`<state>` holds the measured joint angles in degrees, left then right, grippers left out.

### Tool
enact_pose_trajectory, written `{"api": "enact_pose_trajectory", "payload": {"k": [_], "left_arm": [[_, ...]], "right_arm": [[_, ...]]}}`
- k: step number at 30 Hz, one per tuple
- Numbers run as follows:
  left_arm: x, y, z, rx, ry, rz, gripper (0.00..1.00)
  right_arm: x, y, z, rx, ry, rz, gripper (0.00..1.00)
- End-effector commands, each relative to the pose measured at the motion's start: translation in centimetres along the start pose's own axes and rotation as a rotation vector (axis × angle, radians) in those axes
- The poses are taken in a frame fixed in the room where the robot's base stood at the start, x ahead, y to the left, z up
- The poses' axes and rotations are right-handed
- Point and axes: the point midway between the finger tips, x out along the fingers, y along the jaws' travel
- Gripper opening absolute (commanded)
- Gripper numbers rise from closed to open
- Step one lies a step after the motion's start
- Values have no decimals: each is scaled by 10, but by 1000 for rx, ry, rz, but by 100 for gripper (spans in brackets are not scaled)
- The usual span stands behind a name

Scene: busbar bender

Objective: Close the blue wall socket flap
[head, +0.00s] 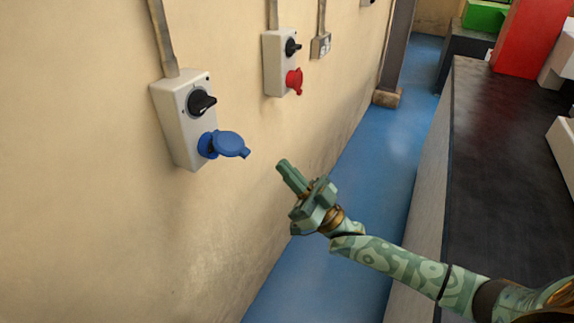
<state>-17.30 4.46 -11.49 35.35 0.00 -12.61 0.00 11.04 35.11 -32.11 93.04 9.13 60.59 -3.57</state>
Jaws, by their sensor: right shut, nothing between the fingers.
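The blue wall socket flap (229,144) is on the front of a pale switch box (181,130) on the wall at the left. The flap stands out from the blue socket (206,146), raised and open, with its tab pointing right. A black rotary knob (201,102) sits above it. My right gripper (285,168) is to the right of the flap and a little lower in the picture, apart from it. Its fingers are shut and empty, pointing up and left toward the wall. My left gripper is not in view.
A second box (279,63) with a red socket (294,81) and a small grey outlet (320,46) are farther along the wall. A dark-topped bench (500,170) stands at the right. Blue floor (340,200) lies between wall and bench. A pillar (396,50) stands at the back.

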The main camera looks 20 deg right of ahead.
Motion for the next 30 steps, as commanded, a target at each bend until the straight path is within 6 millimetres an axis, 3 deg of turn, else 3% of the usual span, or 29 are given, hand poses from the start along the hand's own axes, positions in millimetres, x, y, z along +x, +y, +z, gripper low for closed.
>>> {"api": "enact_pose_trajectory", "payload": {"k": [10,13,18,30], "left_arm": [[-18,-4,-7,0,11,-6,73],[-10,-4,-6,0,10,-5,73],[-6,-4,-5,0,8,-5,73],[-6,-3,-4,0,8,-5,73]], "right_arm": [[78,0,-4,-1,7,-2,0],[70,0,16,0,-1,1,0],[64,0,32,-1,2,1,0],[63,0,36,-2,3,-1,0]]}}
